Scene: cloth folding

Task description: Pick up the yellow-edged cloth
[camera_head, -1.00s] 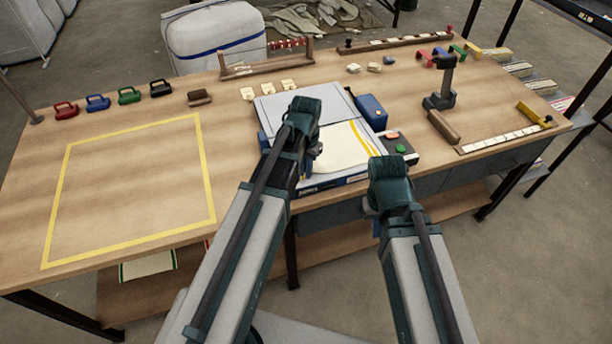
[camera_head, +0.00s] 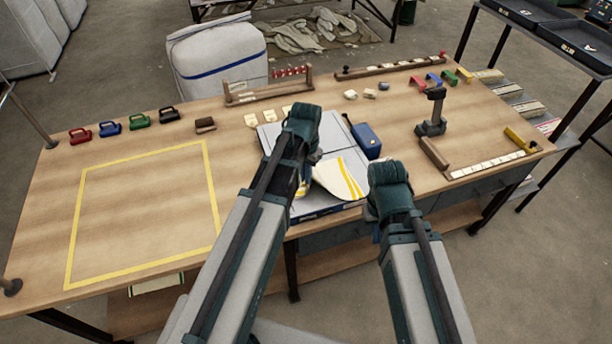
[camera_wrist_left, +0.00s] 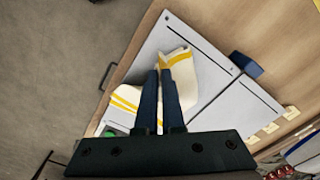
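The cloth, white with yellow stripes along its edge (camera_head: 342,178), is bunched above the grey folding board (camera_head: 268,132). In the left wrist view the cloth (camera_wrist_left: 180,62) spreads to both sides of my left gripper's fingers. My left gripper (camera_wrist_left: 165,72) has its two fingers close together with cloth pinched at the tips. In the head view my left arm hides these fingertips and part of the board. My right gripper (camera_head: 378,222) is to the right of the board's front, apart from the cloth; its fingers are mostly hidden under its wrist.
A blue block (camera_head: 366,140) sits at the board's right edge. A yellow taped square (camera_head: 212,200) marks clear table on the left. Coloured handles (camera_head: 111,124) line the back left. A dark stand (camera_head: 432,118) and a wooden roller (camera_head: 434,153) are at the right.

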